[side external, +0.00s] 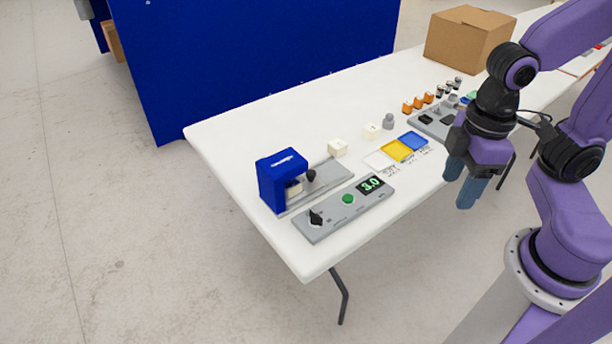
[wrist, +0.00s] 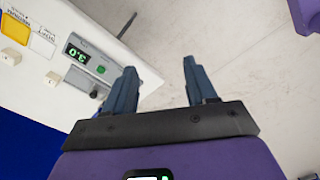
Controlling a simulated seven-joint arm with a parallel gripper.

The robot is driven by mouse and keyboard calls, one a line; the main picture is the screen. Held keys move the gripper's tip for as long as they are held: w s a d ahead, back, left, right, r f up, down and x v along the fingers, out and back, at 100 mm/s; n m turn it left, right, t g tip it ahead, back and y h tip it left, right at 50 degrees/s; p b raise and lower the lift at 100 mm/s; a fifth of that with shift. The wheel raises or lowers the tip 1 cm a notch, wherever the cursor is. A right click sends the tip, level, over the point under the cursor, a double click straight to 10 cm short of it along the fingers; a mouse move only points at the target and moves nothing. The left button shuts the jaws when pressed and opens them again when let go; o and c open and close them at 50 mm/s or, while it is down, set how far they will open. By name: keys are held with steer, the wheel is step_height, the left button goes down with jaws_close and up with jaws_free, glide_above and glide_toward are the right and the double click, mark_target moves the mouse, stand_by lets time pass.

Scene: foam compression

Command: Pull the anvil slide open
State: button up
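The blue compression press (side external: 279,182) stands at the near left end of the white table. Its grey slide base (side external: 330,176) extends to the right, with a dark round knob (side external: 311,175) beside the press mouth. A cream block (side external: 294,188) shows in the press opening. A grey control panel (side external: 344,207) with a green button, a dark dial and a lit display lies in front; it also shows in the wrist view (wrist: 88,66). My gripper (side external: 465,184) hangs off the table's front edge, well right of the press. Its fingers (wrist: 160,88) are apart with nothing between them.
Cream foam blocks (side external: 337,148) (side external: 372,131), a grey weight (side external: 389,121) and white, yellow (side external: 397,150) and blue trays sit mid-table. Orange and dark small items, another grey panel (side external: 433,123) and a cardboard box (side external: 470,40) stand farther right. A blue partition (side external: 250,60) is behind.

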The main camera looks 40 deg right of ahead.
steer(key=w+a+m, duration=0.5)
steer(key=w+m, duration=0.2)
steer(key=w, duration=0.4)
steer(key=m, duration=1.9)
glide_above(311, 172)
step_height(311, 172, down, 9)
step_height(311, 172, down, 17)
steer(key=shift+d+r, duration=0.1)
